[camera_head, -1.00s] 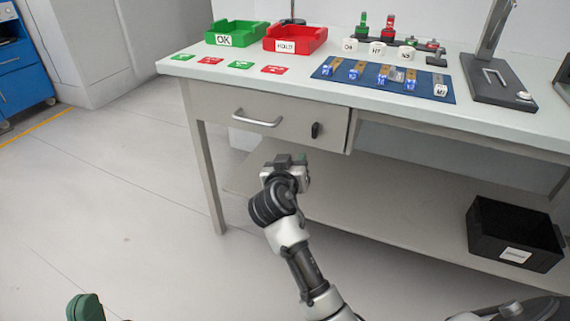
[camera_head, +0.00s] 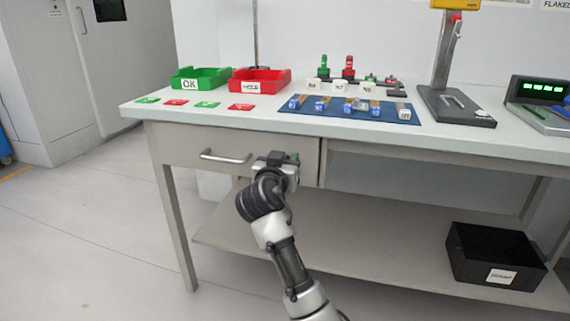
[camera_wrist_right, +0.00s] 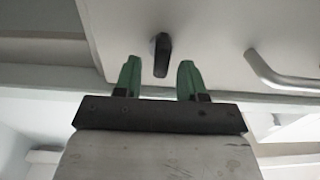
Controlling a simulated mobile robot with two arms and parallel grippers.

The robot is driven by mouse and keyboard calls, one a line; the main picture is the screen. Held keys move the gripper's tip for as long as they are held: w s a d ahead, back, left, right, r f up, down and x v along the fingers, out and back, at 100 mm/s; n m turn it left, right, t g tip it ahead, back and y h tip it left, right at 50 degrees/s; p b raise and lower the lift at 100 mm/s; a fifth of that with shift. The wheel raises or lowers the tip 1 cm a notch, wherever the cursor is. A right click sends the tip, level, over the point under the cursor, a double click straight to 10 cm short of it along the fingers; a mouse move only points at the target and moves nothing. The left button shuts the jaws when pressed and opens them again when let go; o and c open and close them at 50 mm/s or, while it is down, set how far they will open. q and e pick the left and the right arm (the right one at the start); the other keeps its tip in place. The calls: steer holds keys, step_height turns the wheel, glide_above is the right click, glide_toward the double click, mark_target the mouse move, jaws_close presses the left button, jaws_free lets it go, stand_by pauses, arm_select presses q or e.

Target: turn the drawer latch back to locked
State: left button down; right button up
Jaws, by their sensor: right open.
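The drawer latch (camera_wrist_right: 162,55) is a small black knob on the grey drawer front (camera_head: 186,146). In the right wrist view it stands about upright, slightly tilted, and lies just beyond and between the two green fingertips. My right gripper (camera_wrist_right: 156,78) is open, with a finger to each side and a gap to the latch; I see no contact. In the head view my right gripper (camera_head: 283,160) is in front of the drawer's right part and hides the latch. The drawer looks closed. My left gripper is out of view.
The drawer's bar handle (camera_head: 226,157) sticks out left of the gripper; it also shows in the wrist view (camera_wrist_right: 285,78). The table top (camera_head: 230,116) overhangs above. A black bin (camera_head: 492,258) stands on the lower shelf at right. The floor at left is clear.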

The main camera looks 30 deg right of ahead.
steer(key=shift+w+d, duration=0.2)
steer(key=shift+d, duration=0.05)
